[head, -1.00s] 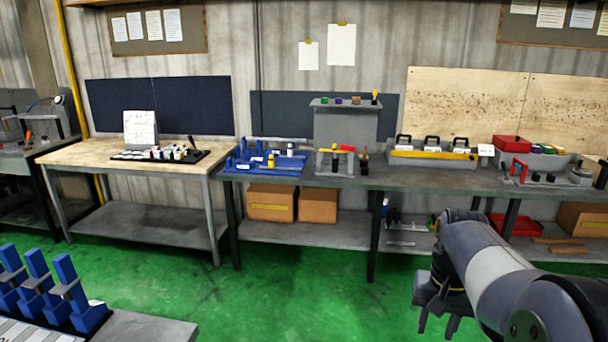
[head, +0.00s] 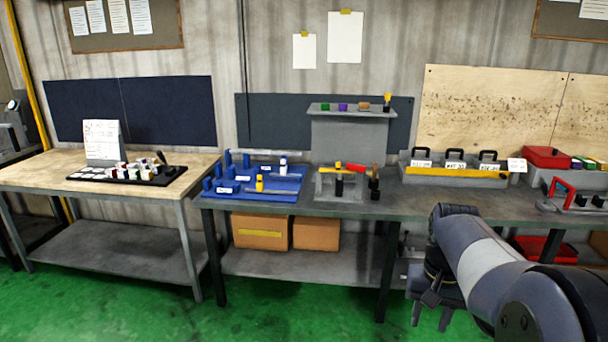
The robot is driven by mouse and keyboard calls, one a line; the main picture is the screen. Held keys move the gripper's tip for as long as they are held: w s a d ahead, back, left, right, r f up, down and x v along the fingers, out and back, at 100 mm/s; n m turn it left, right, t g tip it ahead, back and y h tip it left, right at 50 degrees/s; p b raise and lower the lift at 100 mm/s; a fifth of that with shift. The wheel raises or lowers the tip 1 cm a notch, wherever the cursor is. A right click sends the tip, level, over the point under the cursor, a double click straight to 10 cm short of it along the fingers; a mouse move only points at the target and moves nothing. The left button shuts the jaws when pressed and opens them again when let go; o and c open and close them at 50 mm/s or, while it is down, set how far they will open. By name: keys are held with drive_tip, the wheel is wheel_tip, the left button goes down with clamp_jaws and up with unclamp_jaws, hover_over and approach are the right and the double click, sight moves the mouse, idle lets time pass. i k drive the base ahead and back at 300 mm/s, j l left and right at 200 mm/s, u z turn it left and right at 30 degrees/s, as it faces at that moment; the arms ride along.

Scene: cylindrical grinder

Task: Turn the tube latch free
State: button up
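My gripper (head: 431,314) hangs at the lower right, pointing down, in front of the grey workbench and below its top. Its two fingers are apart with nothing visible between them. No part is clearly recognisable as the tube latch at this distance. A blue fixture tray (head: 250,194) on the bench holds a long grey tube (head: 262,153) along its back and has a small yellow piece (head: 259,184) near its front. To its right, a small grey stand (head: 325,187) carries a yellow and red bar (head: 348,168). My gripper is well short of both and touches neither.
The grey bench (head: 410,203) also holds a rack with black handles (head: 440,170) and a red box (head: 548,157). A wooden-topped table (head: 40,176) stands left. Cardboard boxes (head: 262,231) sit on the lower shelf. Green floor (head: 260,318) in front is clear.

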sight(348, 166)
drive_tip(key=i, duration=1.7)
drive_tip(key=i+z, duration=0.1)
drive_tip(key=i, duration=0.75)
drive_tip(key=i+j+z, duration=0.15)
drive_tip(key=i, duration=0.7)
drive_tip(key=i+j+z, duration=0.15)
